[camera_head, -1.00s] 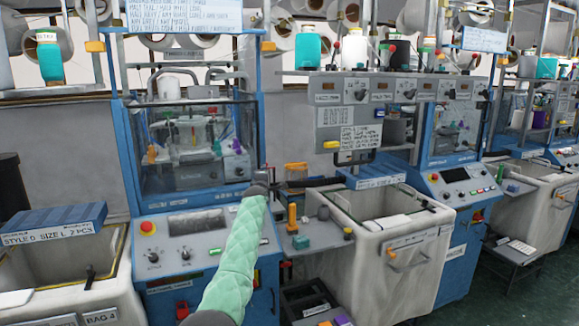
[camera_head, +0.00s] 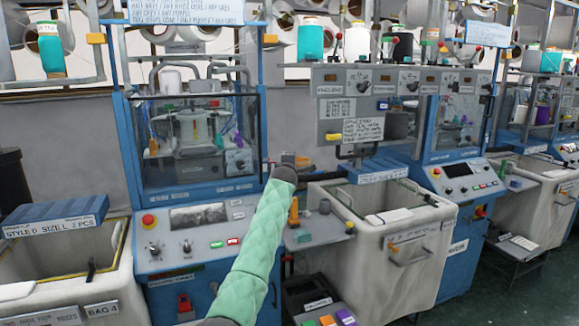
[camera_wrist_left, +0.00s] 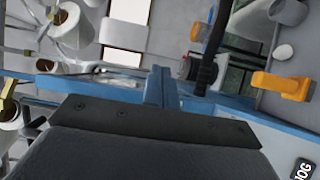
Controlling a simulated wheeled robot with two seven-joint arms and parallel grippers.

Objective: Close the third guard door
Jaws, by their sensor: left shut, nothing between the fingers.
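The nearest knitting machine, at left in the head view, has a clear guard door (camera_head: 182,178) in a blue frame. The panel lies across the machine's front; I cannot tell whether it is fully shut. Another machine farther right has a clear front panel (camera_head: 462,118). I cannot tell which door is the third. My left arm, in a green quilted sleeve, reaches up past the nearest console. Its hand is mostly hidden behind the wrist there. In the left wrist view my left gripper (camera_wrist_left: 161,88) is shut and empty, with blue frame bars close by. My right gripper is not seen.
A console (camera_head: 172,268) with buttons juts out below the nearest door. Fabric bins stand at left (camera_head: 112,296) and centre (camera_head: 365,262). A grey control box (camera_head: 352,108) hangs between machines. An orange handle (camera_wrist_left: 284,85) shows in the left wrist view.

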